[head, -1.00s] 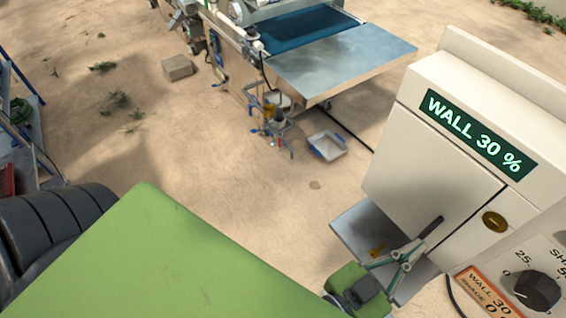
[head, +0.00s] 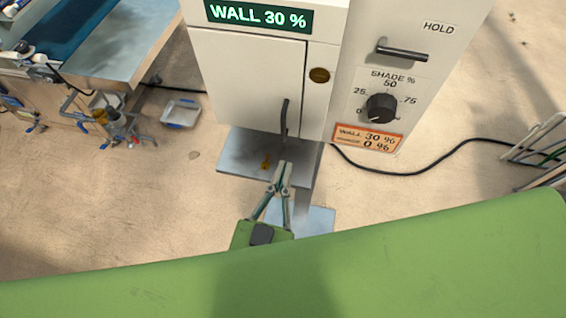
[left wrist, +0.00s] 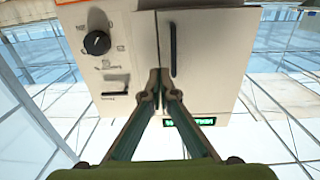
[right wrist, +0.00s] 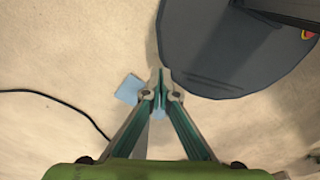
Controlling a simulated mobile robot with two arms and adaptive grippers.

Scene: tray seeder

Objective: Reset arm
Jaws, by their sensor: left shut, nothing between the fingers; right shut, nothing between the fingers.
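My left gripper (head: 283,168) is shut and empty. In the head view it shows in front of the cabinet's grey shelf (head: 236,158), just below the black door handle (head: 284,118). In the left wrist view the left gripper (left wrist: 160,78) points at the white control cabinet (left wrist: 205,70), and I cannot tell the gap to it. My right gripper (right wrist: 160,78) is shut and empty in the right wrist view, above the sandy floor. It does not show in the head view.
The cabinet (head: 245,75) carries a "WALL 30 %" display (head: 258,16), a shade dial (head: 381,108) and a HOLD lever (head: 402,50). A black cable (head: 420,172) runs over the floor to a rack (head: 540,145). A seeder table (head: 125,50) and a white tray (head: 181,113) are at left.

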